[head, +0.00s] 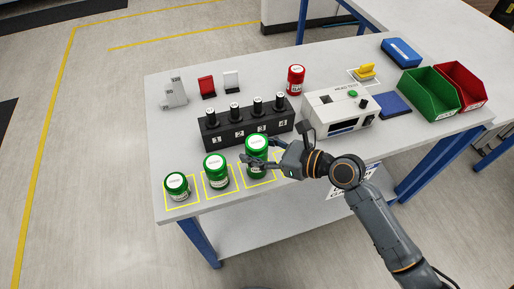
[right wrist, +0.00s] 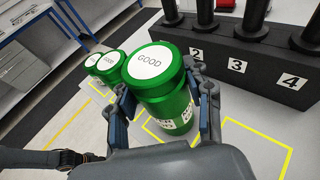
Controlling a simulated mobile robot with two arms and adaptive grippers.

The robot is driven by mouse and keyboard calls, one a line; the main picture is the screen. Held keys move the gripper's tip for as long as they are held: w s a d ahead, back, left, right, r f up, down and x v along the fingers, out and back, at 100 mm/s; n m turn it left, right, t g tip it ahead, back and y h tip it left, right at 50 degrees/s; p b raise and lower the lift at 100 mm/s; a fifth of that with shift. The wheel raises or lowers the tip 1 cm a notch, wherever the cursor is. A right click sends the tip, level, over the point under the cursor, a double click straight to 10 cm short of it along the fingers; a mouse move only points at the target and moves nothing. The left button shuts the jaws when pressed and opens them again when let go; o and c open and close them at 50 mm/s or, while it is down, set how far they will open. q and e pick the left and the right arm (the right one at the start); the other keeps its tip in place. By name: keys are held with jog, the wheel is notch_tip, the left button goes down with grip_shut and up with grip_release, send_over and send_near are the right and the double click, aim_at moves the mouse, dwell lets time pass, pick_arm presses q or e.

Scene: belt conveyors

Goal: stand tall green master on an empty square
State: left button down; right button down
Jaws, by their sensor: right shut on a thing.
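A tall green jar (head: 257,144) with a white-topped lid is third from the left in the front row. My right gripper (head: 262,161) is shut on it from the right. In the right wrist view the jar (right wrist: 165,88), its lid marked GOOD, sits between the fingers. It is upright at its yellow square; I cannot tell whether its base touches the table. A medium green jar (head: 216,170) and a shorter green jar (head: 177,187) stand in squares to its left. Another yellow square (right wrist: 252,146), empty where visible, lies to its right. My left gripper is not in view.
A black rack (head: 222,136) with numbered pegs stands close behind the jars. A white instrument box (head: 325,112), a red jar (head: 296,79), a green bin (head: 428,93) and a red bin (head: 462,86) are on the same table.

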jog(key=c, duration=0.6)
grip_release()
jog(key=b+v, duration=0.1)
jog(key=v, duration=1.1)
jog(key=shift+b, duration=0.3)
